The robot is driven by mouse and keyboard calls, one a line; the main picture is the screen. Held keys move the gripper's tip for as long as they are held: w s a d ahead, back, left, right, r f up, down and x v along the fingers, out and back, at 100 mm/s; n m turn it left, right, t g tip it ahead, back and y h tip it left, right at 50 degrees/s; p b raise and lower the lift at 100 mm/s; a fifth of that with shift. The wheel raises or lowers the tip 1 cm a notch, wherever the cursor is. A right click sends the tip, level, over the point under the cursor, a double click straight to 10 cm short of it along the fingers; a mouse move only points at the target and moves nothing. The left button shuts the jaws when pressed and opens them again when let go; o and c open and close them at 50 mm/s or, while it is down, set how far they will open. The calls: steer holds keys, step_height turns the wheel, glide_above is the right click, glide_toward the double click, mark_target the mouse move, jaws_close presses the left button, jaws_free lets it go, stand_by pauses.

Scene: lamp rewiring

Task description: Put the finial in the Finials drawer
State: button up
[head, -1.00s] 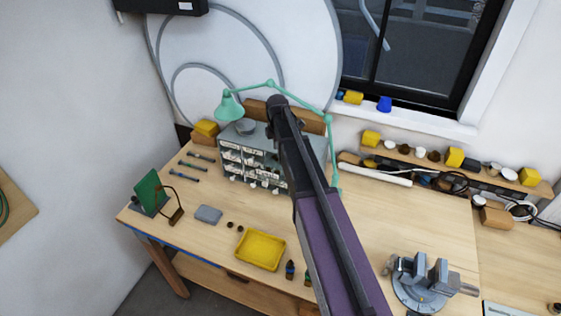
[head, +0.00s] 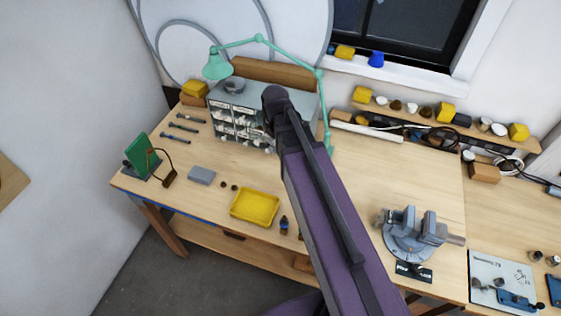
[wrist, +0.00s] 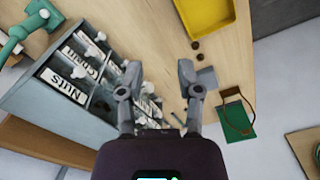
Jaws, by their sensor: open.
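My gripper (wrist: 160,78) is open with nothing between its fingers in the wrist view; in the head view my arm hides it. The grey drawer cabinet (head: 226,103) stands at the back of the bench, partly behind my arm. Labels reading "Nuts" (wrist: 68,90) and apparently "Chain" show there; I cannot pick out a Finials label. Two small dark brown round pieces (wrist: 198,51) lie beside the yellow tray. I cannot tell whether either is the finial.
The yellow tray (head: 255,206) lies near the bench's front edge. A green lamp (head: 217,66) arches over the cabinet. A green board (head: 139,155) stands at the left. A grey vise (head: 411,232) is at the right. Bare bench lies between the tray and cabinet.

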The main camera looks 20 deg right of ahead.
steer(key=s+m, duration=0.5)
steer(key=s, duration=0.2)
steer(key=shift+s+a, duration=0.25)
steer(key=shift+a, duration=0.1)
stand_by(0.6)
